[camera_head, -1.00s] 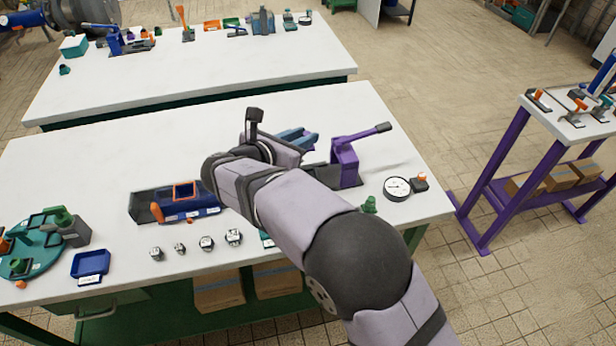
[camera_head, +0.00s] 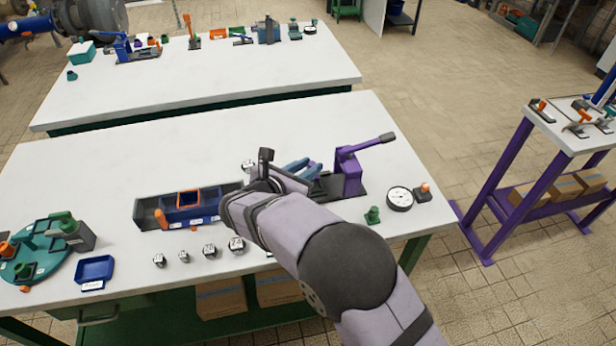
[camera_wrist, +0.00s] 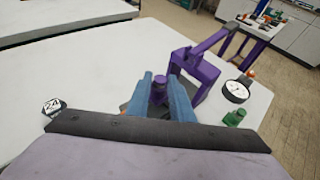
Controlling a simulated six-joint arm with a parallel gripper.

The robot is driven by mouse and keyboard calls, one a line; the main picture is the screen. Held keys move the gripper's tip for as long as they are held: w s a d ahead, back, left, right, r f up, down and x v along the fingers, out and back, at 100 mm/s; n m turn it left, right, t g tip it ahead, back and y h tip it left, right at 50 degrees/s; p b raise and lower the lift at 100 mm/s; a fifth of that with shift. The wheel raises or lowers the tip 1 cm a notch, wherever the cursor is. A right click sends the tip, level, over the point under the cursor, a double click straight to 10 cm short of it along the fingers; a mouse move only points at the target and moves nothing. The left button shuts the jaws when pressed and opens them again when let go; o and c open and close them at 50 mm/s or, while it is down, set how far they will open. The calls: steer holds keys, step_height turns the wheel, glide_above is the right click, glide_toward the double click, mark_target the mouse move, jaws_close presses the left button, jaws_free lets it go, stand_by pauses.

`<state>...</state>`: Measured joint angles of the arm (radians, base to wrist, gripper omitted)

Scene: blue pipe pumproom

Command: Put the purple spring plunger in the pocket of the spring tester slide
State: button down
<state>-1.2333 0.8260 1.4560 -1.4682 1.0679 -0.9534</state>
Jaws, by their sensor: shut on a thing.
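My gripper (camera_wrist: 160,92) has blue fingers, shut on the purple spring plunger (camera_wrist: 159,84), whose round purple top shows between them. In the head view the fingers (camera_head: 302,168) point right, just left of the purple spring tester (camera_head: 348,172) with its raised lever. The tester also shows in the wrist view (camera_wrist: 204,72), just beyond the plunger. Its dark base (camera_head: 348,194) runs beneath the tester towards my gripper. The slide's pocket is hidden by my fingers and arm, so I cannot tell whether the plunger touches it.
A round dial gauge (camera_head: 400,199) and a green piece (camera_head: 373,215) stand right of the tester. Several small numbered pieces (camera_head: 209,251) line the front edge. The back of the table is clear.

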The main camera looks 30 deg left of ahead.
steer(key=shift+f, duration=0.1)
steer(key=shift+f, duration=1.75)
steer(key=shift+f, duration=0.2)
steer(key=c, duration=1.6)
jaws_free()
steer(key=shift+o, duration=0.2)
steer(key=shift+r, duration=0.2)
steer(key=b+v, duration=0.1)
steer(key=v, duration=1.1)
steer(key=shift+b, duration=0.3)
